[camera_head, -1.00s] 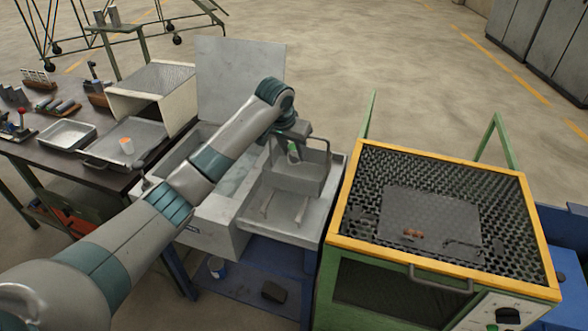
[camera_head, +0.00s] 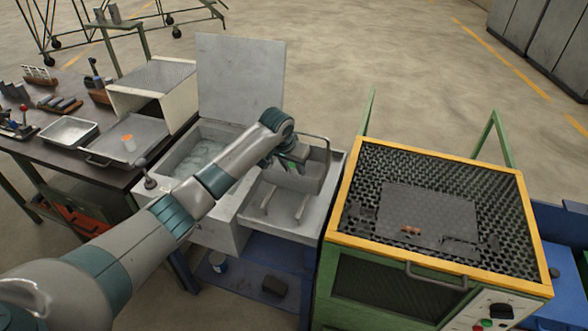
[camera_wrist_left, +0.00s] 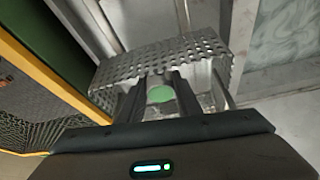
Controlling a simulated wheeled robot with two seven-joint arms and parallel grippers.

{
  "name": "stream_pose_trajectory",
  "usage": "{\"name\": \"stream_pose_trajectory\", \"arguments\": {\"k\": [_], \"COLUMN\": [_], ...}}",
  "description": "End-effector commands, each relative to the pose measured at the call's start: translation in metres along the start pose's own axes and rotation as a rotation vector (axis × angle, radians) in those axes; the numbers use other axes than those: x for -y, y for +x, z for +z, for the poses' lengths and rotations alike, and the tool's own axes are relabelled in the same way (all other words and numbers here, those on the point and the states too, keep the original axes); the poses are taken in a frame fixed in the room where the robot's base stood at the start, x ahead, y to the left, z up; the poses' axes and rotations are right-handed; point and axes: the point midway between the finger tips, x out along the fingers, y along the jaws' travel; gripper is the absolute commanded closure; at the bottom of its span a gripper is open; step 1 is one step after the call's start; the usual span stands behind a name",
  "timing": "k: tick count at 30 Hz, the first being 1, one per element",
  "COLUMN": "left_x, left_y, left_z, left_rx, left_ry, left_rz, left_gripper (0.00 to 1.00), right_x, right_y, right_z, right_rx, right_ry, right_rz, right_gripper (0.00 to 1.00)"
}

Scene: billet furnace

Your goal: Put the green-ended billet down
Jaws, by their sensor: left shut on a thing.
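The green-ended billet (camera_wrist_left: 160,93) is held between the fingers of my left gripper (camera_wrist_left: 158,98), its green end facing the left wrist camera. In the head view my left gripper (camera_head: 290,160) is shut on it at a perforated metal basket with a tall handle, and the billet is mostly hidden by the gripper. The basket (camera_head: 306,178) sits at the right side of the grey tank unit, and its perforated wall (camera_wrist_left: 150,58) lies just beyond the fingers in the left wrist view. I cannot tell whether the billet touches the basket. My right gripper is out of view.
The yellow-rimmed green furnace (camera_head: 440,225) stands to the right, with a small orange-brown piece (camera_head: 411,230) on its top plate. A water-filled basin (camera_head: 203,148) lies left of the basket. A dark bench (camera_head: 75,150) with trays stands further left.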

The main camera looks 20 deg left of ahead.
Motion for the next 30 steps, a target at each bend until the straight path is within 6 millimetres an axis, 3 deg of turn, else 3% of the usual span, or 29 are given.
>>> {"name": "stream_pose_trajectory", "arguments": {"k": [16,17,19,30], "left_x": [0.000,0.000,0.000,0.000], "left_y": [0.012,0.013,0.013,0.012], "left_z": [0.004,0.005,0.005,0.005], "left_rx": [-0.004,-0.001,-0.001,-0.002], "left_ry": [0.001,0.001,0.001,0.001], "left_rz": [0.000,-0.001,-0.001,-0.001], "left_gripper": [1.00,0.67,0.51,0.51], "right_x": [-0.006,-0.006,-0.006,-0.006], "right_y": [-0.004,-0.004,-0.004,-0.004], "right_z": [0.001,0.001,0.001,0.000], "right_rx": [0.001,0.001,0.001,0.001], "right_ry": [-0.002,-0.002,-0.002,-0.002], "right_rz": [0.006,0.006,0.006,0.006], "right_gripper": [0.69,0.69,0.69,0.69]}}
